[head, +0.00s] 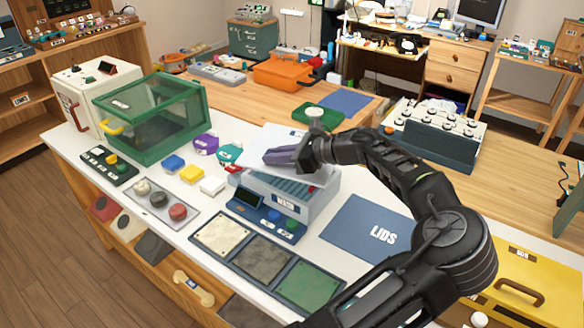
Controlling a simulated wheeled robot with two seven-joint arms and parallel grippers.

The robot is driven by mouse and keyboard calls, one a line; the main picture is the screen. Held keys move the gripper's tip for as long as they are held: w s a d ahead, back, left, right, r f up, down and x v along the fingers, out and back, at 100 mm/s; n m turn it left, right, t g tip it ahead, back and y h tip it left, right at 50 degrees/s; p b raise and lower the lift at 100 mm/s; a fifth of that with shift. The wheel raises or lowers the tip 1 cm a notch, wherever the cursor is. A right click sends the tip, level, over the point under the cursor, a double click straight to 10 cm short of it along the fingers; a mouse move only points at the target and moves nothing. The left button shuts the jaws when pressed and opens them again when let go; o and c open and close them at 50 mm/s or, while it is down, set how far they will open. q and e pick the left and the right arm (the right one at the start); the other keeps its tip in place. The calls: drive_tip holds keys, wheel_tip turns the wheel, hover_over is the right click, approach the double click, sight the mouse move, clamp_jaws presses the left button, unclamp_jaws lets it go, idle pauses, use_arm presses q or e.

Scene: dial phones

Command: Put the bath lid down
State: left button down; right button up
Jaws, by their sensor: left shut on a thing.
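My left gripper (272,157) is shut on the pale, flat bath lid (258,141), and the gripper and arm cover part of it. The lid is tilted over the back of the grey bath (313,204), and I cannot tell whether they touch. The bath is a box on the white counter with a dark slotted top that partly shows. A blue mat marked LIDS (365,226) lies flat to the right of the bath, with its visible part bare. My right gripper is not in view.
A control panel (247,199) adjoins the bath's front left. Framed white, grey and green squares (262,262) lie in front. Coloured blocks (191,174) and a green clear-sided box (150,118) stand left. A yellow case (520,278) is at the lower right.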

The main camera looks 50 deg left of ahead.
use_arm(q)
drive_tip(key=shift+s+a+r+m, duration=0.2)
drive_tip(key=shift+a+r, duration=0.2)
drive_tip(key=shift+a, duration=0.2)
drive_tip(key=shift+s+a+r+m, duration=0.15)
drive_tip(key=shift+a+r, duration=0.2)
drive_tip(key=shift+a, duration=0.25)
drive_tip(key=shift+w+a+r+m+t+y, duration=0.4)
drive_tip(key=shift+w+a+r+m+t, duration=0.15)
drive_tip(key=shift+w+a+m+t, duration=0.45)
drive_tip(key=shift+w+m+t, duration=0.2)
drive_tip(key=shift+m, duration=0.05)
drive_tip(key=shift+f+p, duration=0.3)
drive_tip(key=shift+f, duration=2.8)
wheel_tip(320, 180, down, 4)
drive_tip(key=shift+r, duration=0.1)
